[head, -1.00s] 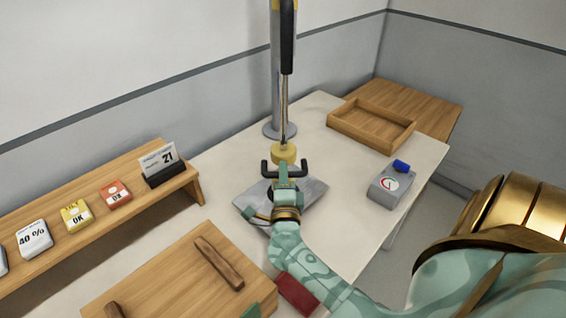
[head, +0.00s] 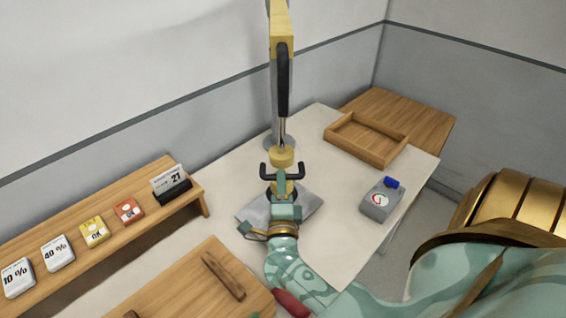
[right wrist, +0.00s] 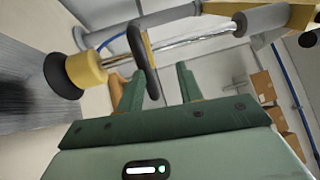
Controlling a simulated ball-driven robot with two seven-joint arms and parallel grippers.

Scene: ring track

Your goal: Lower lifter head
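The lifter head is a yellow cylinder (head: 282,156) with a black U-shaped handle (head: 299,171), hanging from a thin rod above a grey metal plate (head: 255,214). In the right wrist view, the yellow head (right wrist: 86,70) has a black round suction pad (right wrist: 62,77) at its end. My right gripper (head: 281,176) is at the middle of the handle. In the right wrist view, its green fingers (right wrist: 160,82) are apart, with the black handle (right wrist: 143,58) between or just in front of them; a gap shows beside it. My left gripper is not in view.
A yellow boom (head: 282,28) and grey post stand behind. A shelf of signs (head: 110,250) is left. A wooden board (head: 190,280) lies in front, beside a red object (head: 291,303).

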